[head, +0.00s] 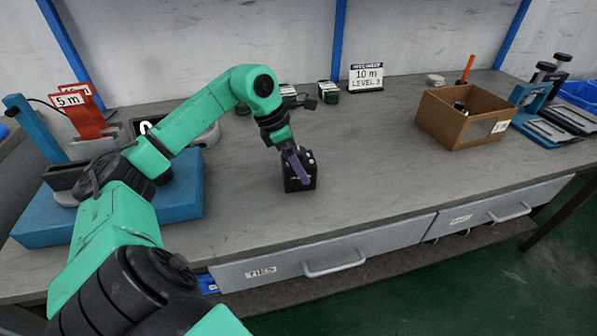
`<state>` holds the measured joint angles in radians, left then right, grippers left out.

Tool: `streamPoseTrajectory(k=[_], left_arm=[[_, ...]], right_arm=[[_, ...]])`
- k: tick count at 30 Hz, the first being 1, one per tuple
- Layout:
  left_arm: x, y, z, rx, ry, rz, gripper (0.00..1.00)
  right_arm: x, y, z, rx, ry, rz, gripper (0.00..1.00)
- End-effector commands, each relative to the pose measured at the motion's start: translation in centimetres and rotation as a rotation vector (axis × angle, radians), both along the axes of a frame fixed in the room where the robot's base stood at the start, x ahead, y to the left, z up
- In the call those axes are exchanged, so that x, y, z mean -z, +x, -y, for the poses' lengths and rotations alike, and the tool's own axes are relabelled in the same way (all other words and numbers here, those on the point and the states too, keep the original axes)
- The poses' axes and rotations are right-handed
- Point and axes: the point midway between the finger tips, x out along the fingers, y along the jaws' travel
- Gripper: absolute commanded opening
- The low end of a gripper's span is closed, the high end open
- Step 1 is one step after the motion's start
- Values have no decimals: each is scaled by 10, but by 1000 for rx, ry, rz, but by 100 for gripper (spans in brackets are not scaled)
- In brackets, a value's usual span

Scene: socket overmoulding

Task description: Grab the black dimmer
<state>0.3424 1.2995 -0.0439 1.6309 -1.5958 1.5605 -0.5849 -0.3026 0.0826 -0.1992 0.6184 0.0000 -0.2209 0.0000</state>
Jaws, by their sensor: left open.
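The black dimmer (299,184) is a small dark box on the grey workbench, near the middle of the head view, with pale marks on it. My left gripper (298,168) comes in from the left and points down at the dimmer. Its purple fingers are over and beside the box and hide part of it. The jaws are open; I cannot tell whether a finger touches the box. My right gripper is not in view.
A cardboard box (440,122) stands at the right on the grey workbench (370,170). A blue fixture (190,195) fills the left. The bench right of the dimmer is clear.

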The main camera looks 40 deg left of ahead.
Motion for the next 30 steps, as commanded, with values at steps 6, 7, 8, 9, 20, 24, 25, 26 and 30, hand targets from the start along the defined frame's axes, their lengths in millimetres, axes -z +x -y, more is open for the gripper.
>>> streamPoseTrajectory(k=[6, 7, 8, 9, 20, 24, 25, 26, 30], left_arm=[[28, 9, 7, 0, -1, -1, 100], [28, 9, 7, 0, -1, -1, 100], [29, 9, 7, 0, 0, 0, 100], [29, 9, 7, 0, 0, 0, 100], [28, 9, 7, 0, 0, 0, 21], [27, 9, 7, 0, 0, 0, 21], [26, 9, 7, 0, 0, 0, 21], [25, 9, 7, 0, 0, 1, 21], [8, 9, 7, 0, 1, 4, 21]], right_arm=[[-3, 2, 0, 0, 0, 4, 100], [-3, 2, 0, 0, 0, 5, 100], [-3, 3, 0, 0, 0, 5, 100], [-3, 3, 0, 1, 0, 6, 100], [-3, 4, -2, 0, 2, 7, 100], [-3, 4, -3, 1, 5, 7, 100], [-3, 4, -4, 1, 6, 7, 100], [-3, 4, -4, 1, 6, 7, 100], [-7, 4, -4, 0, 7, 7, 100]])
